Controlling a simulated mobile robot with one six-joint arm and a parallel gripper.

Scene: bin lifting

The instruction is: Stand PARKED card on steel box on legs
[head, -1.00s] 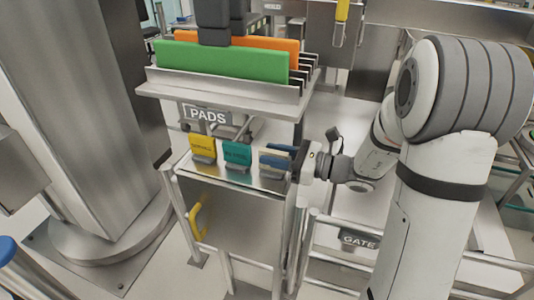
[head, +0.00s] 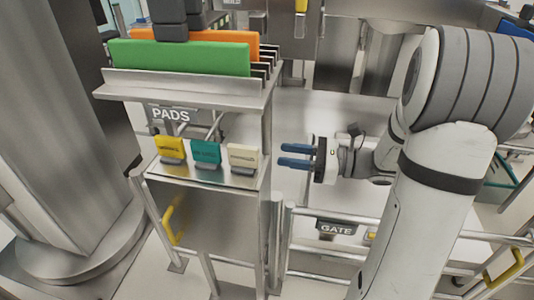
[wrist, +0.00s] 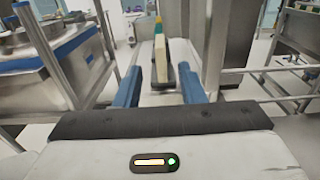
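A steel box on legs (head: 205,215) stands left of centre in the head view, with a yellow handle on its front. Three cards stand upright in dark holders in a row on its top: a yellow card (head: 170,147), a teal card (head: 206,152) and a cream card (head: 243,156). Their lettering is too small to read. My gripper (head: 284,155) is right of the cream card, apart from it, with its two blue fingers spread and empty. In the wrist view, the cream card (wrist: 159,55) shows edge-on beyond the open fingers (wrist: 158,86).
A steel rack (head: 185,88) with green (head: 180,58) and orange pads stands above and behind the box, over a PADS sign (head: 171,115). Rails with a GATE sign (head: 337,229) stand at lower right. A thick steel column (head: 50,130) is at left.

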